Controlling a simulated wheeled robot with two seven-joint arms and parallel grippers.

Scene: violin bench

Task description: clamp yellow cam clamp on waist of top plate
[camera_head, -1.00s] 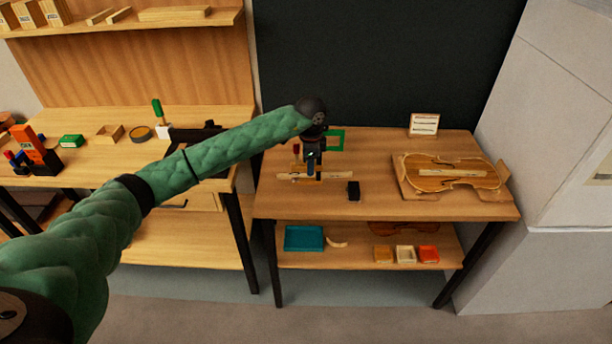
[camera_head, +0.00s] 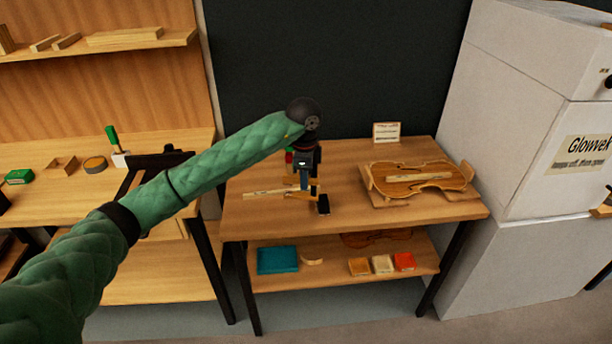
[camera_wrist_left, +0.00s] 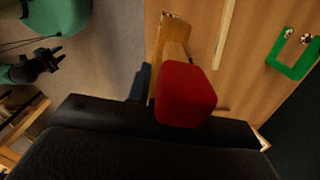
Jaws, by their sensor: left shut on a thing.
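My left gripper (camera_head: 304,186) is over the left part of the bench, pointing down, shut on the cam clamp. In the left wrist view the clamp shows as a wood-coloured jaw (camera_wrist_left: 173,42) and a red block (camera_wrist_left: 186,95) beside my black fingers. Its yellow colour is not clear, and the gripper hides much of it in the head view. The violin-shaped top plate (camera_head: 444,180) lies flat on a wooden cradle (camera_head: 384,198) at the right of the bench, apart from my gripper. A dark gripper, seemingly my right (camera_wrist_left: 40,66), is small at the left of the wrist view.
A labelled pale strip (camera_head: 264,193) and a black block (camera_head: 323,205) are near my left gripper. A green U-shaped frame (camera_wrist_left: 294,58) lies on the bench. A small sign (camera_head: 387,132) stands behind. The lower shelf holds a teal tray (camera_head: 278,260) and small boxes.

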